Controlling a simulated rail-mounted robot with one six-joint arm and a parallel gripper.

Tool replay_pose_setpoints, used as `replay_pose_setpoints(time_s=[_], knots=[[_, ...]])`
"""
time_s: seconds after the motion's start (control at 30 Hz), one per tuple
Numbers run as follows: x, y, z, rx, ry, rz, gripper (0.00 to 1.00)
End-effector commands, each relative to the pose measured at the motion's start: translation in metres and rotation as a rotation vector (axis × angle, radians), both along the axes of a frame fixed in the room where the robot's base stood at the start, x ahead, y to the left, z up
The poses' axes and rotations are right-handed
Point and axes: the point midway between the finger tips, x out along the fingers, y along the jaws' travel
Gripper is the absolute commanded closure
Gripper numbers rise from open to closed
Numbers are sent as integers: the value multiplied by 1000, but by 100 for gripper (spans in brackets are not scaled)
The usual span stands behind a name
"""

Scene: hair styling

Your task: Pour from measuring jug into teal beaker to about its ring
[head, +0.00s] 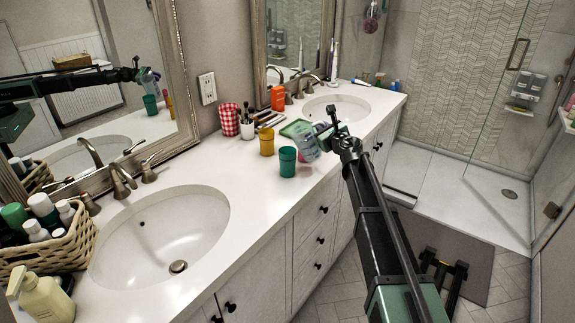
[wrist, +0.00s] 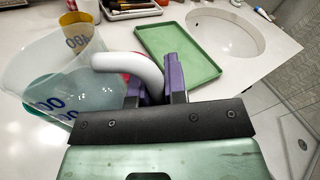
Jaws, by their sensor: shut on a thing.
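The clear measuring jug (head: 305,143) is in the air beside the teal beaker (head: 288,163), its mouth tilted left toward the beaker. In the wrist view the jug (wrist: 40,62) fills the left side, with printed marks and a white handle (wrist: 120,63). My gripper (head: 328,134) is shut on that handle; its purple fingers (wrist: 155,75) stand either side of it. Pale, see-through contents seem to show in the jug. The teal beaker stands upright on the counter; in the wrist view it is partly hidden behind the jug. Its ring and fill level cannot be made out.
A yellow cup (head: 266,142) stands just behind the teal beaker. A green tray (wrist: 180,52) lies beyond the gripper. A red checked cup (head: 229,120) and an orange container (head: 278,98) stand further back. The counter between beaker and near sink (head: 160,225) is clear.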

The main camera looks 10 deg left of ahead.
Motion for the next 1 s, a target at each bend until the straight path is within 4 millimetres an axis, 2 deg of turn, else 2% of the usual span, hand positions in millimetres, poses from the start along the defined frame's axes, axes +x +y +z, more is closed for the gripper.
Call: replay_pose_setpoints(time_s=[0.1,0.4,0.53,0.83,1.0], knots=[[0,0,-7,-58,-16,0,100],[0,0,-5,-58,-16,0,100],[0,0,-5,-157,-45,0,100],[0,0,-6,-157,-45,0,100],[-1,2,-2,-251,-72,1,100]])
